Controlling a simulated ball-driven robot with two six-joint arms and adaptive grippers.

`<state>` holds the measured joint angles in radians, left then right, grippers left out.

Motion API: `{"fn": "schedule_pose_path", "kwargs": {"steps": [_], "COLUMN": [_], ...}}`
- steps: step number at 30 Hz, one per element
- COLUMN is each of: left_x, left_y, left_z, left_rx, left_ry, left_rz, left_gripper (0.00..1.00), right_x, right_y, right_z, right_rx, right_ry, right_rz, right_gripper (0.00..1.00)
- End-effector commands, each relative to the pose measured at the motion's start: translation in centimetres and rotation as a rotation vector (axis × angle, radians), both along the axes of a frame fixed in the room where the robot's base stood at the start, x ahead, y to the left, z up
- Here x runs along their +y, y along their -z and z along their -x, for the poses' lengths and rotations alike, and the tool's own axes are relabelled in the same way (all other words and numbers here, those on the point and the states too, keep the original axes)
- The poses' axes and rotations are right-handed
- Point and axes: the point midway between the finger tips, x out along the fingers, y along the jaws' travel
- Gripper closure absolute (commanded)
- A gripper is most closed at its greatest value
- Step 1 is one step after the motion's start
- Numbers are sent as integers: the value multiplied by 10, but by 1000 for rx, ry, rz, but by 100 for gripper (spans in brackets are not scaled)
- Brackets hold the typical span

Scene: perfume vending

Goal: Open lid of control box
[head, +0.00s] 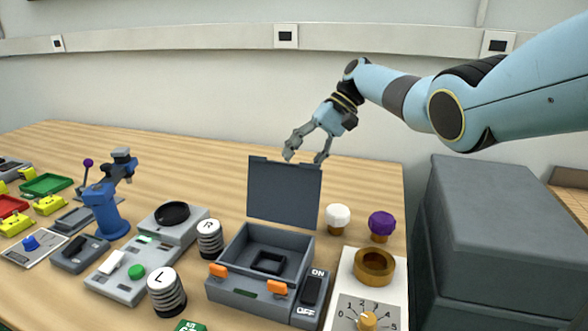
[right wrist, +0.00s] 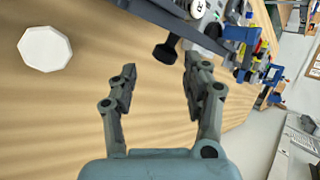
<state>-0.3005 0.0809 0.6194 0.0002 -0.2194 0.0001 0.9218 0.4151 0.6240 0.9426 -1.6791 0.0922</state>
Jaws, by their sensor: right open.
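The control box (head: 228,283) is a grey box with two orange latches (head: 277,288) on its front. Its dark grey lid (head: 284,192) stands upright at the back of the box, so the box is open. Inside is a dark square frame (head: 268,263). My right gripper (head: 306,157) is open and empty, just above the upper edge of the lid. In the right wrist view, its fingers (right wrist: 163,82) are apart with wooden table between them, and a dark knob-like part (right wrist: 166,49) lies just beyond the fingertips. My left gripper does not show.
A white knob (head: 338,215) and a purple knob (head: 381,223) stand right of the lid. A dial panel (head: 388,309) with a brass ring (head: 374,264) is at the front right. Cylinders marked R (head: 210,240) and L (head: 166,292) stand left. The table behind the lid is clear.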

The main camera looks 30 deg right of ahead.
Motion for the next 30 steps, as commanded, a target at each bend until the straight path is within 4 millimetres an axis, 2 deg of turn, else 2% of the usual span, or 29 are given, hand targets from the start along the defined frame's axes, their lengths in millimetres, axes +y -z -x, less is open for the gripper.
{"fn": "schedule_pose_path", "kwargs": {"steps": [6,12,30], "left_x": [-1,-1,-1], "left_y": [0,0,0], "left_z": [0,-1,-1], "left_rx": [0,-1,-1], "left_ry": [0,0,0], "left_rz": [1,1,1], "left_gripper": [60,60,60], "right_x": [-33,-50,-54], "right_y": [-38,-59,-63], "right_z": [6,9,10], "right_rx": [-2,1,2], "right_ry": [3,2,1], "right_rz": [2,1,0], "right_gripper": [51,51,51]}}
